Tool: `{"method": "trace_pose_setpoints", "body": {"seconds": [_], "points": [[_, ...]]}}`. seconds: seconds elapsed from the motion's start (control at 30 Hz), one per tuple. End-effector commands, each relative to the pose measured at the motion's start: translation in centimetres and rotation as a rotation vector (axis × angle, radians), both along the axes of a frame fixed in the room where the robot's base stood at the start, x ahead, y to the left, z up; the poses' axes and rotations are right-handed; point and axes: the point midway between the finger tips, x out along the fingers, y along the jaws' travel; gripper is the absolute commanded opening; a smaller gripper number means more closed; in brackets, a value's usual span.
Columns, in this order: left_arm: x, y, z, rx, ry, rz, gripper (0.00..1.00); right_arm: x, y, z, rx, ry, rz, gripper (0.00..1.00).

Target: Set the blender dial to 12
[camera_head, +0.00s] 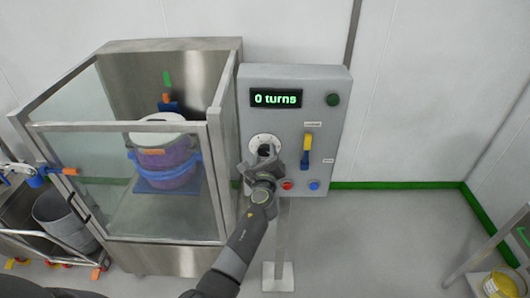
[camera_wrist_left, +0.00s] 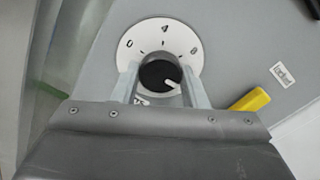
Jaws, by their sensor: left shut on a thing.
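The blender dial is a black knob (camera_wrist_left: 158,76) on a round white scale plate (camera_wrist_left: 136,35) in the left wrist view. A white mark on the knob points to the lower right there. Some scale numbers show; the lower part is hidden by my fingers. In the head view the dial plate (camera_head: 258,140) sits on the grey control panel (camera_head: 285,122), partly behind my gripper. My left gripper (camera_head: 264,158) is shut on the knob, one finger on each side, as the left wrist view (camera_wrist_left: 160,88) shows. The panel's display (camera_head: 276,98) reads "0 turns" in green.
A yellow and blue lever (camera_head: 306,150) is right of the dial. Red (camera_head: 287,185) and blue (camera_head: 314,185) buttons sit below, a green one (camera_head: 333,99) above. A glass-sided enclosure (camera_head: 90,190) holding a purple vessel (camera_head: 165,158) stands left.

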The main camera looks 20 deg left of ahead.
Motion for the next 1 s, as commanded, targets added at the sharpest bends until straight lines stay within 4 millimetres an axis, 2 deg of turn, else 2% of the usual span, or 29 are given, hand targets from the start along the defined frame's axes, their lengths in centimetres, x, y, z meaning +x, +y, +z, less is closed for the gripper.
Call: {"method": "trace_pose_setpoints", "body": {"seconds": [0.3, 0.77, 0.8, 0.93, 1.0], "points": [[-0.01, 0.01, -0.01, 0.085, 0.024, 0.0, 0.17, -0.02, 0.0, 0.43, 0.0, 0.0, 0.0, 0.36], [-0.02, 0.03, -0.08, 0.095, 0.028, 0.0, 0.17, -0.02, -0.02, 0.44, 0.0, 0.0, 0.0, 0.36], [-0.03, 0.03, -0.08, 0.095, 0.028, 0.0, 0.45, -0.02, -0.02, 0.44, 0.0, 0.0, 0.0, 0.36], [-0.02, 0.04, -0.08, 0.094, 0.028, 0.0, 0.61, -0.02, -0.03, 0.45, 0.0, 0.0, 0.0, 0.36], [-0.02, 0.04, -0.08, 0.094, 0.028, 0.001, 0.61, -0.02, -0.03, 0.45, 0.0, 0.0, 0.0, 0.36]]}}
